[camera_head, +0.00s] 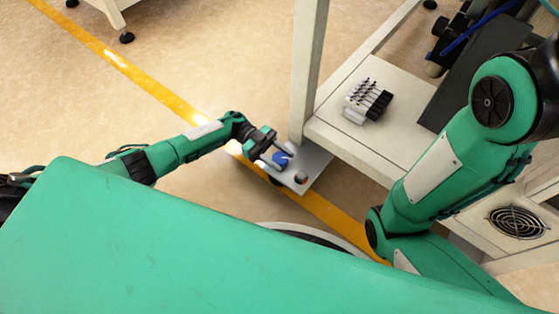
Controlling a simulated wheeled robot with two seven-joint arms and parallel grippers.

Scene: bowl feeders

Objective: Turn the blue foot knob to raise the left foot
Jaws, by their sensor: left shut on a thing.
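The blue foot knob (281,159) sits on a grey foot plate (318,165) at the bottom of the machine's pale corner post. My left arm reaches in from the left, and my left gripper (279,152) is shut on the blue knob, its fingers around it and partly covering it. My right arm stands at the right of the picture; its gripper is out of view. Whether the left foot under the plate touches the floor cannot be told.
The machine's pale post (309,70) rises just behind my left gripper. A valve block (367,101) sits on the lower shelf (345,135). Open floor with a yellow line (130,70) lies to the left.

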